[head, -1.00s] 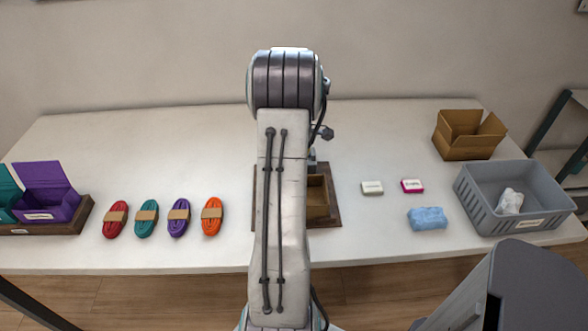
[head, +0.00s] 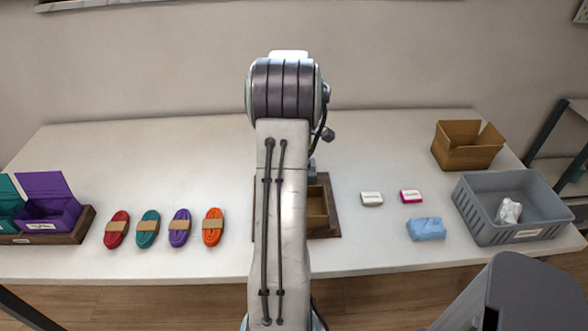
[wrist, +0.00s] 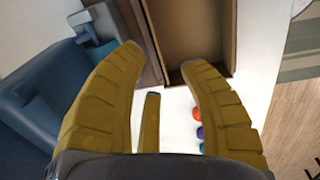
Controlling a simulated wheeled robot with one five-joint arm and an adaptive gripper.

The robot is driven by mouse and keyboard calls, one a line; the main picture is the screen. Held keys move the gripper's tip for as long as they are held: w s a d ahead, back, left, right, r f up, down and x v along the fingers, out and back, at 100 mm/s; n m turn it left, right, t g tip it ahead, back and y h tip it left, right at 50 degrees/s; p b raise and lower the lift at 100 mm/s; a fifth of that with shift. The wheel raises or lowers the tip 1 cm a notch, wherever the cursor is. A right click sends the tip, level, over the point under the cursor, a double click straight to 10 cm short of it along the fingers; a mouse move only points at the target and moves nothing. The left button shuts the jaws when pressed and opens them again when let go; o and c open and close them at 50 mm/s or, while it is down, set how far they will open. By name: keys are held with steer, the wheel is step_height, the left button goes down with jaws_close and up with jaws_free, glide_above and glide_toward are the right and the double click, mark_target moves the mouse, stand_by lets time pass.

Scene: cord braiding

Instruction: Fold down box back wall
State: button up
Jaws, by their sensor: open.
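A brown box (head: 318,220) sits in a dark wooden tray (head: 330,233) at the middle of the table, largely hidden behind my arm in the head view. In the wrist view the inside of the brown box (wrist: 190,28) shows at the top, with the tray rim (wrist: 151,42) along its left side. My gripper (wrist: 160,58) is open, its yellow fingers spread and nothing between them. The fingertips overlap the near end of the box in the wrist view; I cannot tell whether they touch it. In the head view my gripper is hidden behind the arm.
Red, teal, purple and orange cords (head: 213,226) lie left of the arm. Open teal and purple boxes (head: 48,205) stand far left. White and pink blocks (head: 411,196), a blue pack (head: 427,229), a grey basket (head: 480,232) and an open cardboard box (head: 465,157) are right.

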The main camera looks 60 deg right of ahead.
steer(key=f, duration=0.1)
steer(key=f+p, duration=0.1)
steer(key=d+f, duration=0.1)
steer(key=shift+w+f+y, duration=0.3)
steer(key=shift+y, duration=0.1)
steer(key=shift+w+d+f, duration=0.1)
steer(key=shift+w+d, duration=0.1)
steer(key=shift+d, duration=0.25)
steer(key=shift+s+a+f, duration=0.1)
steer(key=shift+f, duration=0.2)
steer(key=shift+f+p, duration=0.65)
steer(key=shift+f, duration=2.5)
jaws_close()
